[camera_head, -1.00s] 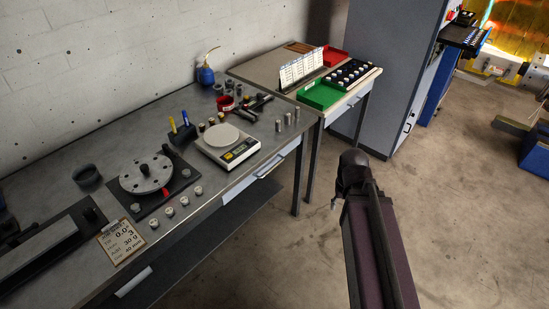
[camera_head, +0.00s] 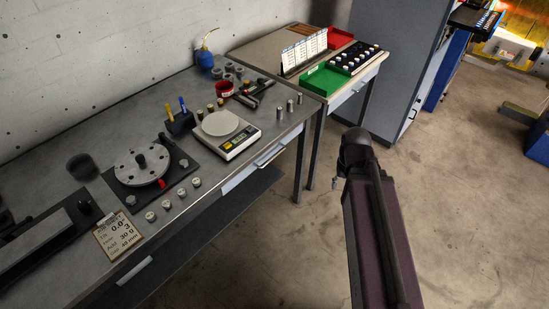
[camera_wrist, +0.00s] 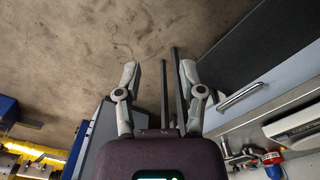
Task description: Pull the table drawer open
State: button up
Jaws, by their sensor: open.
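The workbench (camera_head: 75,150) has a grey drawer front (camera_head: 238,178) under its right end, with a pale bar handle (camera_head: 270,155). The drawer looks closed. In the wrist view a light drawer front (camera_wrist: 268,72) with a silver bar handle (camera_wrist: 240,97) lies to the right of my gripper (camera_wrist: 158,68). My gripper is open, with nothing between its fingers, and apart from the handle. In the head view my arm stands in front of the bench, and the gripper is mostly hidden behind it.
A scale (camera_head: 227,134), a rotor disc (camera_head: 140,167) and several small weights stand on the bench. A second table (camera_head: 262,57) with a green tray (camera_head: 325,80) stands behind. A grey cabinet (camera_head: 395,70) is at the back. The floor right of my arm is clear.

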jog(key=w+a+f+y+b, duration=0.4)
jog(key=a+f+b, duration=0.1)
jog(key=f+b, duration=0.35)
jog(key=m+t+y+b, duration=0.2)
jog(key=t+y+b, duration=0.3)
jog(key=y+b, duration=1.9)
send_near(274, 157)
jog(key=s+d+r+h+b, duration=0.2)
jog(key=d+r+h+b, duration=0.3)
jog(key=d+h+b, duration=0.3)
jog(key=shift+a+h+b, duration=0.3)
jog(key=shift+a+b, duration=0.1)
jog(key=shift+b, duration=0.25)
jog(key=shift+a, duration=0.15)
jog(key=shift+p+x, duration=1.25)
jog(key=shift+x, duration=5.55)
grip_shut()
